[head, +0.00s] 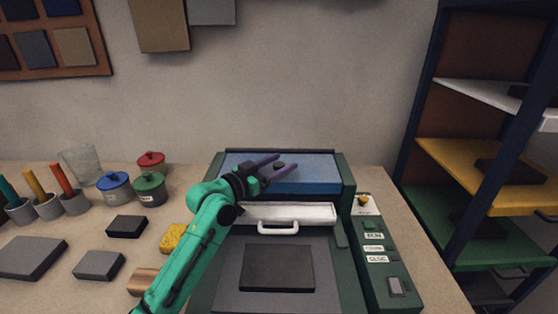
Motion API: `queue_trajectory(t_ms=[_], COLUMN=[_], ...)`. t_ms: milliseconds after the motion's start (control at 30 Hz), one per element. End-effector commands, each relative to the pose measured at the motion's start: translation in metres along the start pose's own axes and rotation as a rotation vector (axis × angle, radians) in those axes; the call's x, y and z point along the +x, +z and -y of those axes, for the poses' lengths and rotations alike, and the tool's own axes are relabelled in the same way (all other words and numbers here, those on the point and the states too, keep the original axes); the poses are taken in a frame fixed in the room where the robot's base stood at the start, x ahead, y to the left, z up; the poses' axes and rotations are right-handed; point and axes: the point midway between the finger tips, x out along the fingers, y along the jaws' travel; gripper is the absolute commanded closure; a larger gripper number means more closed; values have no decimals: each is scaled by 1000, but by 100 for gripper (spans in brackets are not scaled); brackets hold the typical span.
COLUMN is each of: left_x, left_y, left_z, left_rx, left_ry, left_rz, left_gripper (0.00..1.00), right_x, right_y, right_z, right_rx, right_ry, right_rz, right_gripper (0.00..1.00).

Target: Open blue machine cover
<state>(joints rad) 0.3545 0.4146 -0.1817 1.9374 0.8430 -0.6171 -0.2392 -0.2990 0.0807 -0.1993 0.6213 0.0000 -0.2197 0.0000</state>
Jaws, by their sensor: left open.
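The machine (349,227) has a dark green frame and stands on the table. Its blue cover (308,186) lies flat across the back of the machine and looks closed. In front of it is a white strip (318,211) with a white handle (278,226). My left gripper (285,163) reaches in on a green arm and is over the blue cover. Its two purple fingers are apart with nothing clearly held between them. Whether they touch the cover I cannot tell. My right gripper does not show.
A dark slab (277,268) lies on the machine's front bed. A control panel (385,250) with buttons is on the right. Lidded pots (115,186), a glass, cups, a yellow sponge (173,238) and dark blocks fill the table's left side. A shelf rack (478,160) stands right.

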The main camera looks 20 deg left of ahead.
Motion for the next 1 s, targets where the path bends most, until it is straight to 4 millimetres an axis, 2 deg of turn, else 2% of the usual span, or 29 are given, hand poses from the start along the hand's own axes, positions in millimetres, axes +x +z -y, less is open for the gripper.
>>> queue_trajectory(t_ms=[133,167,200,333,1000], left_x=[0,0,0,0,-1], left_y=[1,1,1,1,1], left_z=[0,0,0,0,0], left_rx=[0,0,0,-1,-1], left_ry=[0,0,0,0,0], left_rz=[0,0,1,1,1], left_gripper=[32,36,51,100,100], right_x=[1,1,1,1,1], right_y=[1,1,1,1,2], right_z=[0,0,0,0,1], right_rx=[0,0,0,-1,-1], right_ry=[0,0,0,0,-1], right_rz=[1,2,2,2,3], right_gripper=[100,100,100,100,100])
